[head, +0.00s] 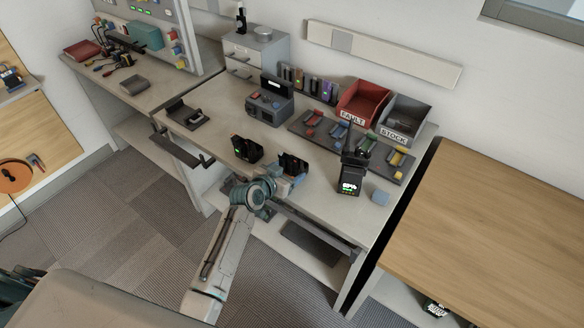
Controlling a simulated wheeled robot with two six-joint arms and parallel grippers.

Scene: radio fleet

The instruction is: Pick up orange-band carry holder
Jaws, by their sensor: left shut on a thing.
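My left gripper (289,176) reaches over the front edge of the workbench (222,137). It is shut on a small dark holder (293,161) at the front of the bench top. A small reddish-orange patch shows on this holder, but it is too small to tell whether it is a band. The gripper hides the holder's lower part, and I cannot tell whether it touches the bench. My right gripper is not in view.
A dark unit with lights (247,150) stands close to the left. Behind are a tray of coloured items (318,141), a red FAULT bin (361,102) and a grey STOCK bin (404,118).

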